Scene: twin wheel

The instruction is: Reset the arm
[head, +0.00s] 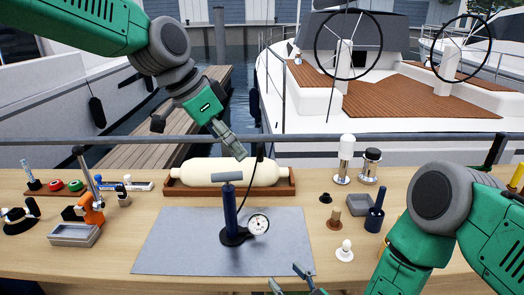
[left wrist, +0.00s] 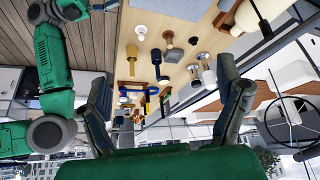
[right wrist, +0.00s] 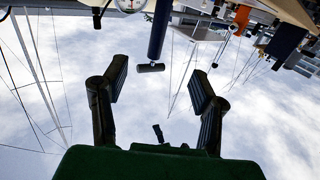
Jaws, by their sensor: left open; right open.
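The blue hand pump (head: 230,213) stands upright on the grey mat (head: 175,243), with a grey T-handle and a round white gauge (head: 258,224) at its base. My left gripper (head: 238,150) hangs in the air in front of the cream fender (head: 205,172), above and behind the pump handle. Its fingers (left wrist: 165,78) are spread and empty in the left wrist view. My right gripper (head: 291,278) is low at the table's front edge, right of the pump. Its fingers (right wrist: 158,72) are apart with nothing between them in the right wrist view, where the pump (right wrist: 158,35) shows beyond them.
The fender lies in a wooden cradle (head: 183,192). A rail (head: 330,138) runs behind the table.

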